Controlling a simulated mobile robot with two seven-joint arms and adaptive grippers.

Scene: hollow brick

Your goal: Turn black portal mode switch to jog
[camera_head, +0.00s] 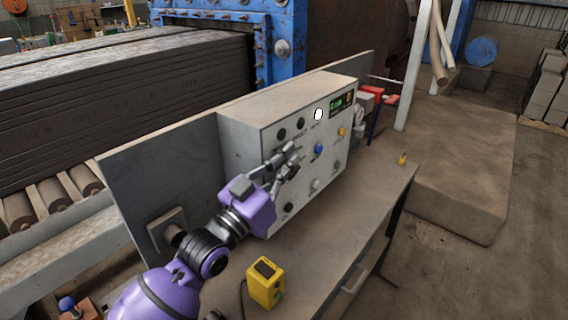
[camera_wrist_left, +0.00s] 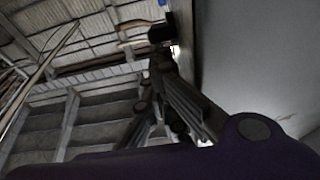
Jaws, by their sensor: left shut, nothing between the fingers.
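The grey control box (camera_head: 240,150) stands on the table with its front panel covered in small knobs, lamps and a small display (camera_head: 341,103). Dark round controls sit at the upper left (camera_head: 282,134) and lower left (camera_head: 288,207) of the panel; the labels are too small to tell which is the portal mode switch. My left gripper (camera_head: 287,160) is shut and empty, close in front of the panel's left-middle part, and hides some of it. In the left wrist view a dark knob-like part (camera_wrist_left: 160,33) shows just beyond the fingers, beside the pale panel (camera_wrist_left: 250,60). Contact cannot be told.
A yellow box with a black top (camera_head: 265,284) stands at the table's front. A blue knob (camera_head: 318,149) and a yellow one (camera_head: 341,132) are right of my gripper. A small yellow object (camera_head: 402,159) lies at the table's right. The table's right front is clear.

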